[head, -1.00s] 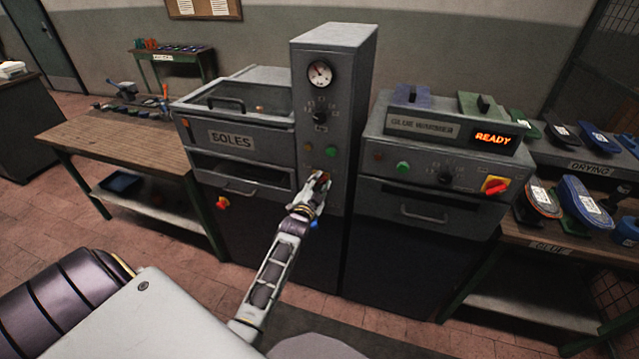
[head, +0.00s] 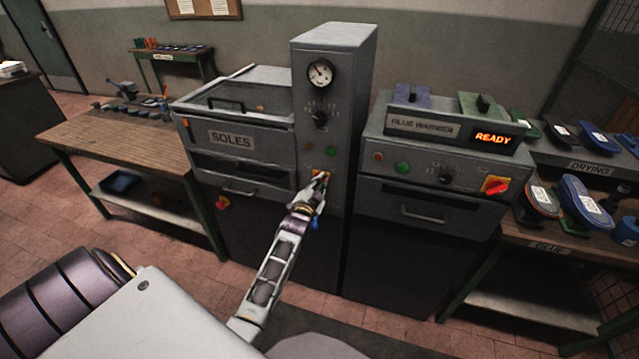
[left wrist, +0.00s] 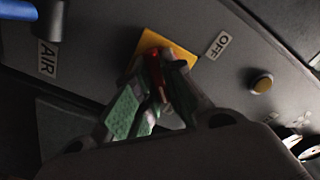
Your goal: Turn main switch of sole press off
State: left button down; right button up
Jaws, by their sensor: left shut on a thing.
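The sole press (head: 232,139), a grey cabinet labelled SOLES with a tall column at its right, stands in the middle of the head view. Its main switch is a red knob on a yellow plate (head: 318,173), low on the column. In the left wrist view the red knob (left wrist: 153,70) sits between the green-padded fingers, with the yellow plate (left wrist: 170,42) behind and an OFF label (left wrist: 218,45) beside it. My left gripper (head: 321,181) is shut on the knob and partly hides it. The green lamp (head: 331,151) above looks dark. My right gripper is not in view.
A wooden workbench (head: 118,138) is at the left. A blue part near an AIR label (left wrist: 47,58) lies left of the switch in the left wrist view.

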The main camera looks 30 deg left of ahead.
pick_arm(q)
jog(key=shift+n, duration=0.3)
jog(key=shift+r+p, duration=0.1)
jog(key=shift+p, duration=0.25)
jog(key=n+p, duration=0.1)
jog(key=n, duration=0.2)
jog(key=n+p, duration=0.1)
jog(key=n, duration=0.1)
jog(key=shift+a+n+p, duration=0.1)
jog(key=shift+n+p, duration=0.2)
jog(key=shift+n, duration=0.1)
jog(key=n+p, duration=0.1)
jog(key=n, duration=0.1)
jog(key=shift+a+n, duration=0.1)
jog(key=shift+n, duration=0.3)
jog(key=n, duration=0.4)
jog(key=shift+s+a+n+p, duration=0.1)
jog(key=shift+n+p, duration=0.2)
jog(key=shift+p, duration=0.05)
jog(key=n, duration=0.4)
